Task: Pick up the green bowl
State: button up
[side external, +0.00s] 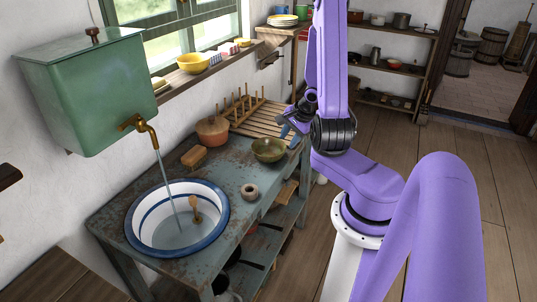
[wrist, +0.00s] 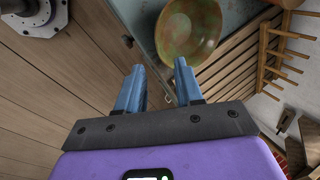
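The green bowl (side external: 268,150) stands upright on the worn blue-grey table (side external: 237,180), close to its right edge, in the side external view. It is mottled green with brown patches and looks empty. In the wrist view the bowl (wrist: 188,30) is at the top, ahead of the fingertips and a little to the right. My gripper (wrist: 159,68) has two blue fingers set apart with nothing between them. In the side external view my gripper (side external: 287,122) is above and just right of the bowl, not touching it; the fingers are partly hidden there.
A small ring-shaped item (side external: 249,191) is in front. A white and blue basin (side external: 146,238) with running water fills the table's near end.

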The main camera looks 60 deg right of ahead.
aim_at(281, 153)
jog(key=shift+d+x, duration=0.2)
jog(key=shift+x, duration=4.75)
grip_shut()
jog(key=shift+r, duration=0.1)
